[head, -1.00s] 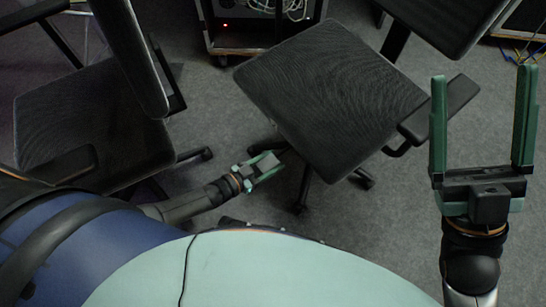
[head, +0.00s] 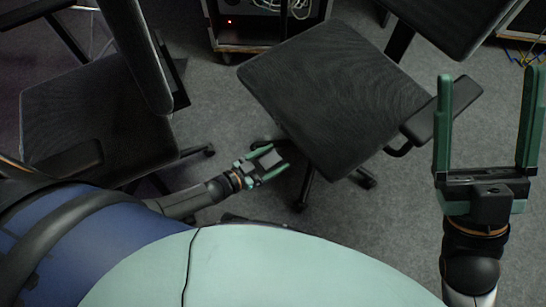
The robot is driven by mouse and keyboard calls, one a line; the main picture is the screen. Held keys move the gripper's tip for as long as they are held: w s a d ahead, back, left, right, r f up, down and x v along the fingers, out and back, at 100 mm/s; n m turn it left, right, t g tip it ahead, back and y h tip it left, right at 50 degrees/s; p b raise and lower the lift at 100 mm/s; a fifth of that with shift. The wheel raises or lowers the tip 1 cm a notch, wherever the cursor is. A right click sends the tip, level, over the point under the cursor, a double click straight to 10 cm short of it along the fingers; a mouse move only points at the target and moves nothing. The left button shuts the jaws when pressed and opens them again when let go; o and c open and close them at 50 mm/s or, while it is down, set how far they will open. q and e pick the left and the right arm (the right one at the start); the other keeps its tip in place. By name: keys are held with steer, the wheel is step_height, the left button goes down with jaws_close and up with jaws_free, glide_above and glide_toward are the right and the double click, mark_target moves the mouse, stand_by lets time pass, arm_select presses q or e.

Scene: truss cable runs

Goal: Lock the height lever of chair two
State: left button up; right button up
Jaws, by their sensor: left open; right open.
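Two dark office chairs stand ahead of me; I cannot tell which is chair two. The middle chair (head: 335,95) has a square mesh seat, with its base partly hidden under it. The left chair (head: 90,120) is cut off by the frame and partly behind its backrest and my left arm. No height lever is clearly visible on either. My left gripper (head: 272,165) is open and empty, low beside the left front edge of the middle chair's seat. My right gripper (head: 489,125) is open and empty, raised at the right, with one finger in front of the armrest (head: 440,115).
A black rack case (head: 262,25) with cables and a red light stands behind the chairs. Another case with cables (head: 525,40) is at the top right corner. Grey carpet (head: 215,100) is clear between the two chairs.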

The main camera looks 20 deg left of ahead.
arm_select(q)
steer(key=p+v, duration=0.2)
steer(key=v, duration=0.6)
steer(key=shift+w+p, duration=0.1)
steer(key=shift+p, duration=0.3)
steer(key=v, duration=0.4)
steer(key=shift+s+a+p, duration=0.15)
steer(key=shift+s+p, duration=0.1)
steer(key=shift+p, duration=0.15)
arm_select(e)
steer(key=w+f+m+h, duration=0.1)
steer(key=h, duration=0.1)
steer(key=w+f+m+h, duration=0.1)
steer(key=w+d+f+m+h, duration=0.1)
steer(key=w+h, duration=0.1)
steer(key=shift+w+f+m+h, duration=0.1)
steer(key=shift+m+h, duration=0.2)
steer(key=shift+m, duration=0.1)
steer(key=shift+a, duration=0.1)
